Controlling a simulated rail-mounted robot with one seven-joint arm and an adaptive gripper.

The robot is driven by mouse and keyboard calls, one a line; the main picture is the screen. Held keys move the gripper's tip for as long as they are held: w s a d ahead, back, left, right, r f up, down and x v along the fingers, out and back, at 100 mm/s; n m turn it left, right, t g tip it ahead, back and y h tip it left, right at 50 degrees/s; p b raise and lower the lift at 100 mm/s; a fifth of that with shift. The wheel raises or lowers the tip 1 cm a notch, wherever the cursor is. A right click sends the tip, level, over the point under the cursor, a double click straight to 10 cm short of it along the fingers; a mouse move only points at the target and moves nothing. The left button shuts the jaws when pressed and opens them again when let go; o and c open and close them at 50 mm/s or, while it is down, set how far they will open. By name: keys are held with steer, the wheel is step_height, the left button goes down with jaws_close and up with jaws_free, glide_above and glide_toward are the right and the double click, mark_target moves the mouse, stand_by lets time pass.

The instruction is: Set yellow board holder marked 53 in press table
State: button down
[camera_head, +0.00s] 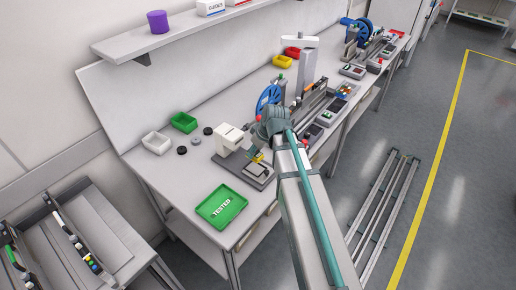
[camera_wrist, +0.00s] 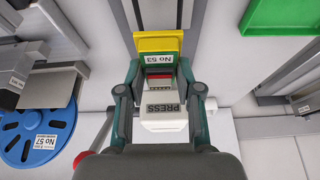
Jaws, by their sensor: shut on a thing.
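The yellow board holder (camera_wrist: 158,42), labelled No 53, is between the fingertips of my gripper (camera_wrist: 158,63), which is shut on it. In the head view the holder (camera_head: 257,157) is a small yellow spot at the near side of the white press (camera_head: 230,138). My gripper's tip is mostly hidden behind my arm there. The press table (camera_head: 259,172) is a grey plate with a pale recess, just below the holder. I cannot tell whether the holder touches it. The press head (camera_wrist: 163,113), marked PRESS, shows upside down in the wrist view, close to my fingers.
A green TESTED tray (camera_head: 222,206) lies in front of the press. A blue reel (camera_head: 268,98), marked No 57 in the wrist view (camera_wrist: 38,135), stands near my arm.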

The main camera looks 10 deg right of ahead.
mark_target(253, 167)
steer(key=shift+f, duration=0.15)
steer(key=shift+f+b, duration=1.85)
steer(key=shift+f, duration=1.05)
steer(key=shift+f+b, duration=0.35)
steer(key=shift+f, duration=0.05)
steer(key=c, duration=0.7)
jaws_free()
steer(key=v, duration=1.2)
steer(key=shift+w+r, duration=0.1)
